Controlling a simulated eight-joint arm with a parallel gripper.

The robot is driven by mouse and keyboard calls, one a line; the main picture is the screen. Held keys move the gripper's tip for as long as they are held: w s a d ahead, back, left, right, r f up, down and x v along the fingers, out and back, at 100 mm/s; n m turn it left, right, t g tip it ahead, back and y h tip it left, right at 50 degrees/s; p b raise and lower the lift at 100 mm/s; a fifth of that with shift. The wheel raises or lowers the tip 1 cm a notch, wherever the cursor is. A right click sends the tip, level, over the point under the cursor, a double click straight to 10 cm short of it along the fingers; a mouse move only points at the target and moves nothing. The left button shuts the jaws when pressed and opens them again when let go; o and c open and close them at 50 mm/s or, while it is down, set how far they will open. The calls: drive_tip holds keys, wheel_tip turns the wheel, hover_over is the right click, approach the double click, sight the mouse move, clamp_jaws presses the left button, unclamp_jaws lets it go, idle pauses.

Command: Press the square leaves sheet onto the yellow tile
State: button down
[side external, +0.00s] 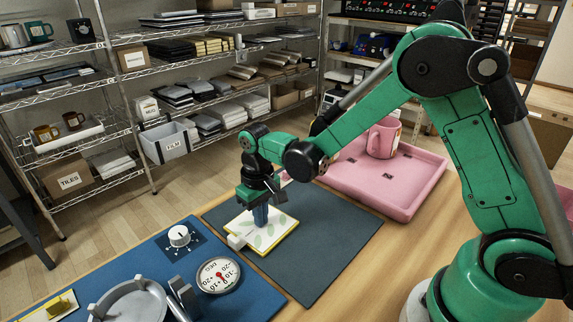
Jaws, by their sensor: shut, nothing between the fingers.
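A square sheet with pale green leaves (274,231) lies on top of a tile whose yellow edge (268,252) shows along the front, on the dark grey mat. My gripper (261,224) points down over the middle of the sheet with its fingers shut and nothing held between them. The fingertips appear to touch the sheet or hover just above it; I cannot tell which. The fingers hide part of the leaf print. A small white block (237,241) sits at the tile's left corner.
A pink tray (425,165) holding a pink mug (383,138) stands at the back right. On the blue mat (140,262) at left are a white knob (179,236), a round gauge (218,275) and a grey round device (130,302). The grey mat (325,240) is clear right of the tile.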

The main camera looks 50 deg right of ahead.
drive_tip(key=shift+r, duration=3)
drive_tip(key=shift+s+d+r, duration=0.1)
drive_tip(key=shift+s+r, duration=0.1)
drive_tip(key=shift+r, duration=0.2)
drive_tip(key=s+d+r+t, duration=0.3)
drive_tip(key=s+r+t, duration=0.3)
drive_tip(key=s, duration=0.3)
drive_tip(key=shift+s+t, duration=0.15)
drive_tip(key=shift+t, duration=0.45)
